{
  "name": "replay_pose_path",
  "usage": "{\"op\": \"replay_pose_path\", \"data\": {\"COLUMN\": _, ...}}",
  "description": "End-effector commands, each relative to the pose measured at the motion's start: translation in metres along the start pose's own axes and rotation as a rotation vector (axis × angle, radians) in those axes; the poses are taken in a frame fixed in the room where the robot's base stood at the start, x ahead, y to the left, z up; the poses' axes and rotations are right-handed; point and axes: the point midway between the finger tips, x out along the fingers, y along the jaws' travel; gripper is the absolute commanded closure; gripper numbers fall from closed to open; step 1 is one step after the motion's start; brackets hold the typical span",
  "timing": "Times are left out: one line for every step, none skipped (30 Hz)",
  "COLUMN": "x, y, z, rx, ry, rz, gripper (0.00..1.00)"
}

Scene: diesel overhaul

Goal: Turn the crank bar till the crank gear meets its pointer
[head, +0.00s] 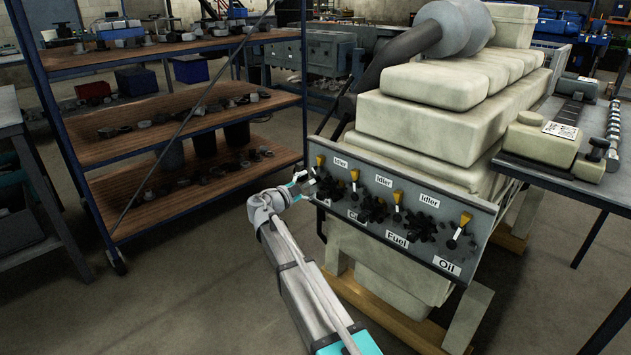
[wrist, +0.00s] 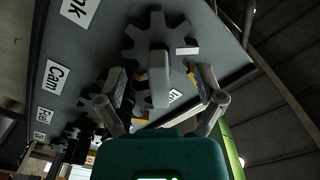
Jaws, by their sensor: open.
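In the wrist view the crank gear (wrist: 140,38) is a grey toothed wheel with a white mark (wrist: 187,50) on one tooth. A pale grey bar (wrist: 158,70), apparently the crank bar, stands out from it towards me. My gripper (wrist: 162,80) is open, one finger on each side of the bar, with gaps visible. A bit of yellow, perhaps the pointer, shows beside the gear, mostly hidden; I cannot tell if the mark meets it. In the head view my gripper (head: 301,184) is at the left end of the front plate, and a yellow pointer (head: 320,160) shows above it.
The front plate (head: 375,235) carries several dark gears (head: 372,210), yellow pointers and labels to the right. The covered engine (head: 440,110) stands behind it. A shelf rack (head: 190,118) with parts is at left, and a bench (head: 560,170) at right. Open floor lies in front.

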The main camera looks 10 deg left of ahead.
Motion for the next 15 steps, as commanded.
{"op": "replay_pose_path", "data": {"x": -0.0002, "y": 0.0001, "z": -0.0001, "rx": 0.0, "ry": 0.0, "rz": 0.0, "gripper": 0.11}}
{"op": "replay_pose_path", "data": {"x": -0.0002, "y": 0.0001, "z": -0.0001, "rx": 0.0, "ry": 0.0, "rz": 0.0, "gripper": 0.11}}
{"op": "replay_pose_path", "data": {"x": -0.0002, "y": 0.0002, "z": -0.0001, "rx": 0.0, "ry": 0.0, "rz": 0.0, "gripper": 0.11}}
{"op": "replay_pose_path", "data": {"x": -0.0002, "y": 0.0002, "z": -0.0001, "rx": 0.0, "ry": 0.0, "rz": 0.0, "gripper": 0.11}}
{"op": "replay_pose_path", "data": {"x": -0.0003, "y": 0.0002, "z": -0.0001, "rx": 0.0, "ry": 0.0, "rz": 0.0, "gripper": 0.11}}
{"op": "replay_pose_path", "data": {"x": -0.0003, "y": 0.0002, "z": -0.0001, "rx": 0.0, "ry": 0.0, "rz": 0.0, "gripper": 0.11}}
{"op": "replay_pose_path", "data": {"x": -0.0003, "y": 0.0002, "z": -0.0001, "rx": 0.0, "ry": 0.0, "rz": 0.0, "gripper": 0.11}}
{"op": "replay_pose_path", "data": {"x": -0.0003, "y": 0.0003, "z": -0.0001, "rx": 0.0, "ry": 0.0, "rz": 0.0, "gripper": 0.11}}
{"op": "replay_pose_path", "data": {"x": -0.0003, "y": 0.0003, "z": -0.0002, "rx": 0.0, "ry": 0.0, "rz": 0.0, "gripper": 0.11}}
{"op": "replay_pose_path", "data": {"x": -0.0003, "y": 0.0003, "z": -0.0002, "rx": 0.0, "ry": 0.0, "rz": 0.0, "gripper": 0.11}}
{"op": "replay_pose_path", "data": {"x": -0.0004, "y": 0.0003, "z": -0.0001, "rx": 0.0, "ry": 0.0, "rz": 0.0, "gripper": 0.11}}
{"op": "replay_pose_path", "data": {"x": -0.0008, "y": 0.0003, "z": -0.0001, "rx": 0.0, "ry": 0.0, "rz": 0.0, "gripper": 0.11}}
{"op": "replay_pose_path", "data": {"x": -0.0013, "y": 0.0003, "z": -0.0001, "rx": 0.0, "ry": 0.0, "rz": 0.0, "gripper": 0.11}}
{"op": "replay_pose_path", "data": {"x": -0.0022, "y": 0.0003, "z": -0.0002, "rx": 0.0, "ry": 0.0, "rz": 0.0, "gripper": 0.11}}
{"op": "replay_pose_path", "data": {"x": -0.0038, "y": 0.0004, "z": -0.0002, "rx": 0.0, "ry": 0.0, "rz": 0.0, "gripper": 0.11}}
